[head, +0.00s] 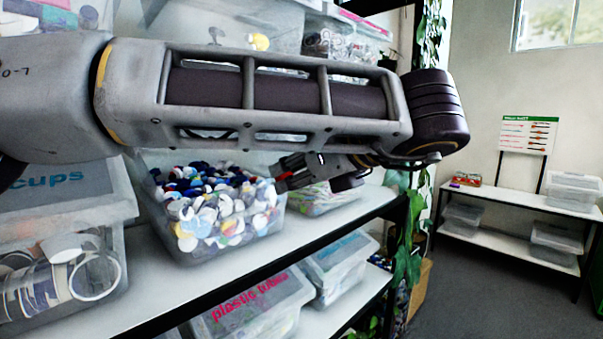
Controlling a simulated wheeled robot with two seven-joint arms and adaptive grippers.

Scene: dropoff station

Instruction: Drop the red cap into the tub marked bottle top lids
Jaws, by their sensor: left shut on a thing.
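A clear open tub (203,258) full of white, blue and other coloured caps stands on the shelf below my left arm. No label on it is readable from here. My left gripper (286,176) is at the tub's right rear side, near the rim, pointing left toward the caps. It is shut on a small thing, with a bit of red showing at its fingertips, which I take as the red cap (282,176). Most of the cap is hidden by the fingers. My left arm crosses the view and hides part of the shelf behind. My right gripper is not in view.
A tub marked cups (60,205) stands to the left. Another clear tub (322,203) sits just right of the caps. Lidded tubs, one marked plastic tubes (250,303), fill the lower shelf. Plants hang at the shelf's right end. Open floor (470,295) lies to the right.

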